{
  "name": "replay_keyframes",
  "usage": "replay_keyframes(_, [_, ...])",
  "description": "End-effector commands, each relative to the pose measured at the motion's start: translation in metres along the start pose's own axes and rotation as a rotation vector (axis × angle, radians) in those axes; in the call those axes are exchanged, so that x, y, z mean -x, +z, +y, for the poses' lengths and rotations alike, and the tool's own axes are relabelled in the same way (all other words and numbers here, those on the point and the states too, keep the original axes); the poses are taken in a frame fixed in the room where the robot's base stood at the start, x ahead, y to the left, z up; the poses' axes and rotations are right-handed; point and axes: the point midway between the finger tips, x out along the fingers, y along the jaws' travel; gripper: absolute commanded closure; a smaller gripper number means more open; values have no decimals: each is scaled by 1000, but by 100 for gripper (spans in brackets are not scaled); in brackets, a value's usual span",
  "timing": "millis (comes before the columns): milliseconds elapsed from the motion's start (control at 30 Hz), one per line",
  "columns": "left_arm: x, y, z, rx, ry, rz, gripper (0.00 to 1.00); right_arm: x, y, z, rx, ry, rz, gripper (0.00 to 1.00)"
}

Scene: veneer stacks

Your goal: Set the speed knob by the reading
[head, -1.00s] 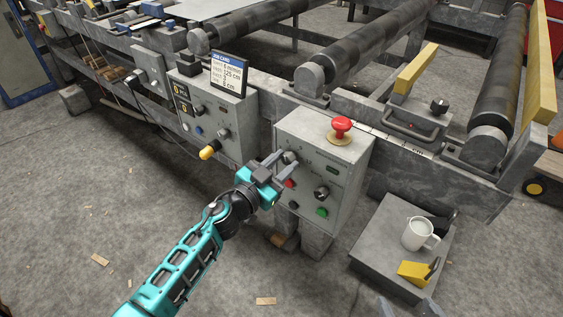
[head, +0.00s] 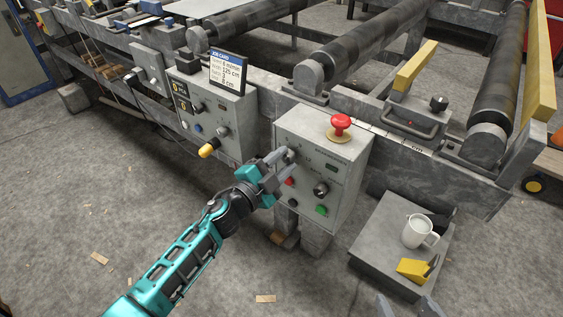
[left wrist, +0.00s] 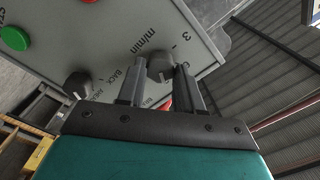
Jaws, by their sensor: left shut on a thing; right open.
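The speed knob (left wrist: 160,66) is grey and sits on the grey control box (head: 345,178), beside printing that reads "m/min" and a "3". My left gripper (head: 284,157) is shut on this knob; in the left wrist view its two fingertips (left wrist: 158,77) lie on either side of it. The knob is mostly hidden by the fingers in the head view. A job card (head: 229,72) with a blue header stands on the box to the left; its small lines are hard to read. My right gripper (head: 407,306) is open and empty at the bottom edge.
The control box carries a red mushroom button (head: 341,125), another dark knob (head: 321,189) and a green button (head: 321,210). A white mug (head: 417,231) stands on a grey stand (head: 381,238).

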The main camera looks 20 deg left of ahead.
Motion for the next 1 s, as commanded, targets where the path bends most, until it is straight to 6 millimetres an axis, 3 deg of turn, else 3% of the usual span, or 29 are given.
replay_keyframes(533, [0, 1, 1, -23, 2, -1, 95, 0, 1, 0, 4, 0, -2, 16])
replay_keyframes(567, [0, 1, 1, -23, 2, -1, 62, 0, 1, 1, 4, 0, -2, 16])
replay_keyframes(800, [0, 0, 0, -23, 1, -1, 39, 0, 1, 1, 7, -1, -3, 16])
replay_keyframes(1000, [0, 0, 0, -23, 1, 0, 39, 0, 1, 1, 7, -1, -3, 16])
